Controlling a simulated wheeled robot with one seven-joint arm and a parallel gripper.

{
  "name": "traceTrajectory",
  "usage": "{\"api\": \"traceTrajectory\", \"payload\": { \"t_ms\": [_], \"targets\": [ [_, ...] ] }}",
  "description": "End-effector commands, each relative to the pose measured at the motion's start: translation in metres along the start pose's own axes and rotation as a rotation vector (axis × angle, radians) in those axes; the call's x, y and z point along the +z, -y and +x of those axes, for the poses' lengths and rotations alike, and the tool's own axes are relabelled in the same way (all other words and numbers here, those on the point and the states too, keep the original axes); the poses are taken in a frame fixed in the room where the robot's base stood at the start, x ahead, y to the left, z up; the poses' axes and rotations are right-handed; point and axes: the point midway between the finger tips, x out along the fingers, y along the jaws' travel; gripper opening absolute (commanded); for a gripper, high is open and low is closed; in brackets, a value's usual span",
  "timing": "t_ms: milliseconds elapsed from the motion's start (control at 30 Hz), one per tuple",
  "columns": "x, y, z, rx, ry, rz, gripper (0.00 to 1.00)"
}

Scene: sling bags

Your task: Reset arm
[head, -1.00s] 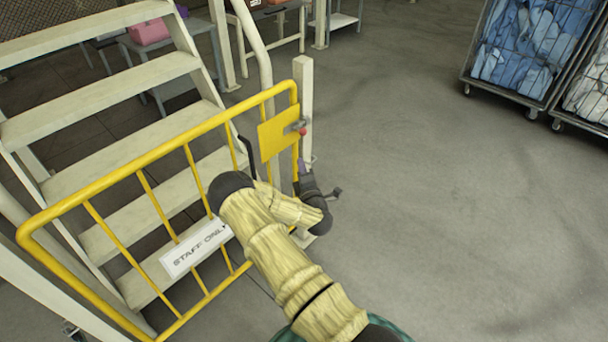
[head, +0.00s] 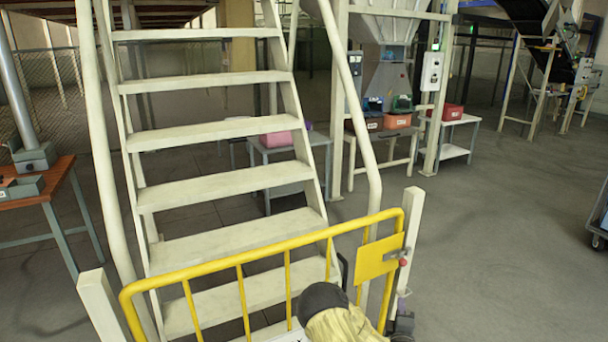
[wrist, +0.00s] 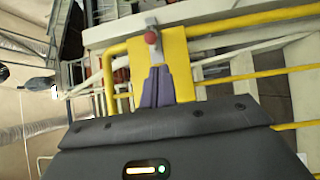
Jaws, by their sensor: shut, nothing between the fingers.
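My gripper shows in the wrist view (wrist: 157,86), its two purple fingers together with nothing between them. In the head view only a little of it shows at the bottom, beside the post, behind my yellow-sleeved arm. A yellow gate (head: 240,265) stands across the foot of the stairs, its right end close to a cream post (head: 411,225). A yellow plate (head: 377,257) sits at that end. A latch with a red knob (head: 403,262) is at the post; the knob also shows in the wrist view (wrist: 151,37), just beyond the fingertips. I cannot tell if they touch.
Cream stairs (head: 222,185) rise behind the gate. A second post (head: 101,305) stands at the left. A wooden-topped table (head: 40,182) is at far left, and grey tables with bins (head: 397,120) stand behind. The floor (head: 500,230) at right is open, with a cart at its edge.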

Motion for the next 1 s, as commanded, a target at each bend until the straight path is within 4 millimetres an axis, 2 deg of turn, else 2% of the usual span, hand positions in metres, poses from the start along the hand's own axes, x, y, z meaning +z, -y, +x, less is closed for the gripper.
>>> {"api": "traceTrajectory", "payload": {
  "t_ms": [33, 200, 467, 767, 1000],
  "targets": [
    [0.004, -0.006, 0.001, -0.028, 0.044, 0.06, 0.0],
    [0.012, -0.01, -0.005, -0.175, 0.193, 0.293, 0.0],
    [0.001, -0.02, -0.032, -0.404, 0.376, 0.631, 0.0],
    [-0.032, -0.047, -0.088, -0.679, 0.53, 0.94, 0.0],
    [-0.063, -0.082, -0.15, -0.899, 0.628, 1.093, 0.0]
  ]
}}
